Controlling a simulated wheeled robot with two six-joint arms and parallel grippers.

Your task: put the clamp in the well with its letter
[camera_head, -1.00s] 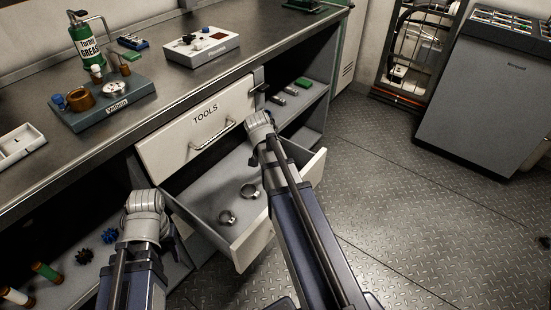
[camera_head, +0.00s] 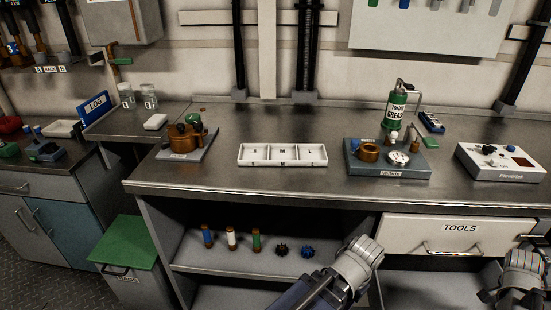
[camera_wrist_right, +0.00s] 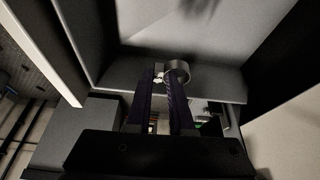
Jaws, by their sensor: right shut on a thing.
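The clamp (camera_wrist_right: 182,69) is a small metal ring with a screw block, seen in the right wrist view. My right gripper (camera_wrist_right: 167,78) is shut on it at the fingertips. Its letter cannot be read. The white tray (camera_head: 283,163) lies on the bench in the head view. It has three wells side by side, the S well (camera_head: 255,152), the M well (camera_head: 283,151) and the L well (camera_head: 311,151), and all look empty. Both of my forearms show low in the head view, but neither gripper does. My left gripper is out of view.
A blue-grey fixture plate (camera_head: 387,170) with copper parts stands right of the tray, and another fixture (camera_head: 186,143) stands left. A green grease can (camera_head: 396,112) and a white control box (camera_head: 500,161) are farther right. The bench front before the tray is clear.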

